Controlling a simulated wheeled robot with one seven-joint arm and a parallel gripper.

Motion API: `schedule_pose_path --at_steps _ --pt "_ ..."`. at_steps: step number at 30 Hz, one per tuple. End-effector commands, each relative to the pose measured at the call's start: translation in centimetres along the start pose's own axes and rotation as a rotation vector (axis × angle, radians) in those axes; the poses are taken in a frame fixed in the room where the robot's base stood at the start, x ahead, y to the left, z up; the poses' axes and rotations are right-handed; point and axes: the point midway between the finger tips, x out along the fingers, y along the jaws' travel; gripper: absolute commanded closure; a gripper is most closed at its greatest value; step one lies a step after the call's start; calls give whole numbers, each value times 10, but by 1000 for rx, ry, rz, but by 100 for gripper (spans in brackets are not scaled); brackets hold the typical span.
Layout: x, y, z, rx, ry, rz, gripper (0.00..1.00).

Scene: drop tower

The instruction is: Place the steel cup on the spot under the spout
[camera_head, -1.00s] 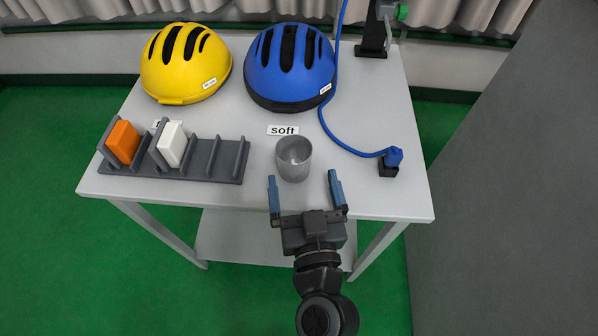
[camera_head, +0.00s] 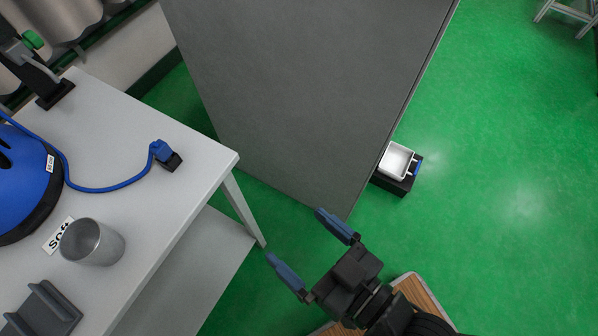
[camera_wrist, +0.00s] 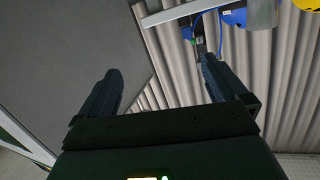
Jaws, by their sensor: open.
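The steel cup (camera_head: 92,243) is a plain grey cup standing upright on the white table (camera_head: 150,185), beside a label reading "soft" (camera_head: 58,235). My gripper (camera_head: 297,235) is open and empty, over the green floor to the right of the table and well apart from the cup. In the wrist view, my open gripper (camera_wrist: 160,66) has nothing between its fingers. What looks like the cup (camera_wrist: 263,12) shows there at the top edge, partly cut off. I cannot make out a spout or the spot under it.
A tall grey panel (camera_head: 300,80) stands right of the table. Beyond it, a white tray (camera_head: 397,158) rests on a black box. A blue helmet (camera_head: 22,185), grey rack (camera_head: 45,312), blue cable (camera_head: 100,188) and black stand (camera_head: 50,90) occupy the table. Green floor lies open at right.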

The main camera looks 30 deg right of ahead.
Motion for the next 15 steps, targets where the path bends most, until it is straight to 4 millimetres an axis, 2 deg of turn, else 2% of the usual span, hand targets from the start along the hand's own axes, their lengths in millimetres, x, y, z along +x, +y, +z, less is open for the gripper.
schedule_pose_path --at_steps 1,3,9,12,15 --pt "-24 16 -3 -1 -15 47 1" --pt "-53 34 -11 -5 -28 104 1" --pt "-127 69 -43 -32 -62 228 1" --pt "-151 77 -58 -44 -76 263 1" --pt "-165 81 -69 -54 -84 280 1"
